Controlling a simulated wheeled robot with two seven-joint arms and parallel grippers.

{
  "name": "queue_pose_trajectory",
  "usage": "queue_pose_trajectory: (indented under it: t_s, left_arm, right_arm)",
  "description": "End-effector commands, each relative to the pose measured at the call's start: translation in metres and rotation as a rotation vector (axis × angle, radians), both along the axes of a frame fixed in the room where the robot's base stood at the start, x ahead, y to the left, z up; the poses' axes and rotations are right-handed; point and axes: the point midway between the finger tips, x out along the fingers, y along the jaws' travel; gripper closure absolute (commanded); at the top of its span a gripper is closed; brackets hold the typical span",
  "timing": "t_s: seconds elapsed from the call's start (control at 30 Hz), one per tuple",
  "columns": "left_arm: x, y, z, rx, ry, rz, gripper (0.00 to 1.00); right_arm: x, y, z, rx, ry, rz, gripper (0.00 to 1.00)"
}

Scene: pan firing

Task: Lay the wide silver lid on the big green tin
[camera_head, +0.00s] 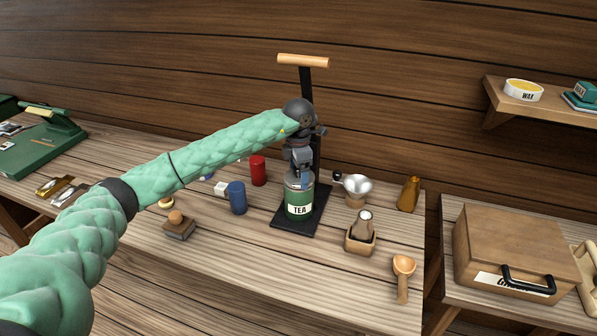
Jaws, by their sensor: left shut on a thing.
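The big green tin (298,207), with a white label reading TEA, stands upright on a black base plate in the middle of the bench. A silver lid (298,181) shows at the top of the tin, directly below my left gripper (300,174). My left gripper is shut on the lid and points down over the tin. The lid looks level, but I cannot tell whether it rests on the rim or hangs just above it. The fingers hide part of the lid. My right gripper is not in view.
The black stand (318,130) with a wooden handle rises close behind the tin. A blue tin (237,198) and a red tin (258,170) stand to the left.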

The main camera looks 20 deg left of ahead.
Motion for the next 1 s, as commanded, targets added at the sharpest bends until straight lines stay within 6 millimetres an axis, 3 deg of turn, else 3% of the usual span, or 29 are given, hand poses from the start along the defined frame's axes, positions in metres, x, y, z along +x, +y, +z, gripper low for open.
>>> queue_pose_trajectory:
  t_s: [0.33, 0.37, 0.4, 0.73, 1.0]
  left_arm:
    - [0.000, 0.000, -0.008, 0.000, 0.000, 0.000, 0.35]
    - [0.000, 0.000, -0.007, 0.000, 0.000, 0.000, 0.08]
    - [0.000, 0.000, -0.006, 0.000, 0.000, 0.000, 0.00]
    - [0.001, 0.000, -0.003, 0.000, -0.001, 0.000, 0.00]
    - [0.001, 0.000, 0.034, 0.000, -0.004, 0.000, 0.00]
  right_arm:
    - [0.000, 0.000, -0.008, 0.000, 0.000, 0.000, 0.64]
    - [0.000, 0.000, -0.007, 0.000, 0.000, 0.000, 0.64]
    - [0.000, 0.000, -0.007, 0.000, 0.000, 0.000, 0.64]
    - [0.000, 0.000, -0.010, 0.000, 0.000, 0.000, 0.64]
    - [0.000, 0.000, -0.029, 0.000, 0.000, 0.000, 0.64]
